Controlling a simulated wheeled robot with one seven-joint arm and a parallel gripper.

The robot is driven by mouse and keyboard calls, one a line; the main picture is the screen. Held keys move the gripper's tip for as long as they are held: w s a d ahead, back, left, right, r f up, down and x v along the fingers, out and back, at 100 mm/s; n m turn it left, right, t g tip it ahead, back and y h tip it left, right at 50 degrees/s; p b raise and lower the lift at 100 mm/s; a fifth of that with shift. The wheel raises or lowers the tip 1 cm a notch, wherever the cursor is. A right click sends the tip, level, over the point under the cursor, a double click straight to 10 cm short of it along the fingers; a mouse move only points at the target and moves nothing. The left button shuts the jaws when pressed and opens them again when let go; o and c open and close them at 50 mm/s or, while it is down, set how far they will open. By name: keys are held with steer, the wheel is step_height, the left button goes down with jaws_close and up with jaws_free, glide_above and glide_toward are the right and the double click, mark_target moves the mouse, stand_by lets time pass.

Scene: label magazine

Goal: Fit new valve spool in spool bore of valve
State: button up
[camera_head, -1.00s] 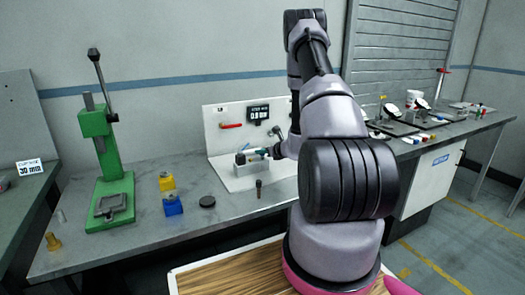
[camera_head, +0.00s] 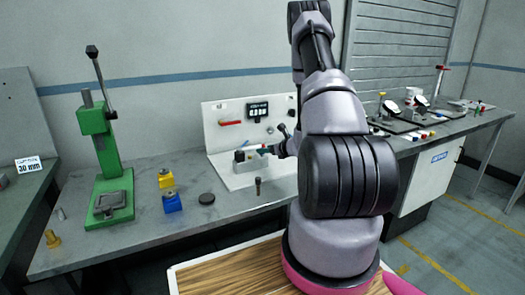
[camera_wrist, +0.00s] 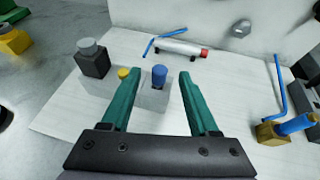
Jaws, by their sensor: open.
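My gripper (camera_wrist: 155,78) is open in the wrist view, its two teal fingers apart on either side of a blue-topped cylinder (camera_wrist: 159,75). The cylinder stands upright on or in a pale grey block (camera_wrist: 151,100), which looks like the valve; I cannot tell whether the cylinder is a spool or how deep it sits. A yellow knob (camera_wrist: 123,73) is beside the left finger. Left of it is a dark block (camera_wrist: 92,64) with a grey cylinder on top. In the head view my gripper (camera_head: 266,151) is low over the white fixture, partly hidden by my arm.
A silver cylinder with a red end (camera_wrist: 180,48) lies at the back, near blue hooked rods. A brass-coloured block with a blue cylinder (camera_wrist: 297,125) is at right. A dark peg (camera_head: 258,187) stands in front of the fixture (camera_head: 230,174). A green press (camera_head: 108,165) stands left.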

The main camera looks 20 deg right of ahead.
steer(key=v, duration=0.7)
stand_by(0.3)
steer(key=s+a+r+n+g+y, duration=0.1)
steer(key=a+r+n+g+y, duration=0.1)
steer(key=a+r+n+y, duration=0.85)
steer(key=s+a+r+n+g+h, duration=0.3)
steer(key=s+a+r+n+g, duration=0.3)
steer(key=a+r, duration=0.55)
steer(key=s+a+r+n+g+h, duration=0.1)
steer(key=s+r+n+h, duration=0.15)
steer(key=s, duration=0.35)
steer(key=s+a+r+n+h, duration=0.1)
steer(key=s+a+r+n, duration=0.1)
steer(key=s+r+n, duration=0.35)
steer(key=s+d+r+n+t+h, duration=0.3)
steer(key=s+d+r+n+h, duration=0.1)
steer(key=s, duration=0.4)
steer(key=shift+s+d+n+h, duration=0.25)
steer(key=shift+s+n+h, duration=0.05)
steer(key=shift+n+h, duration=0.2)
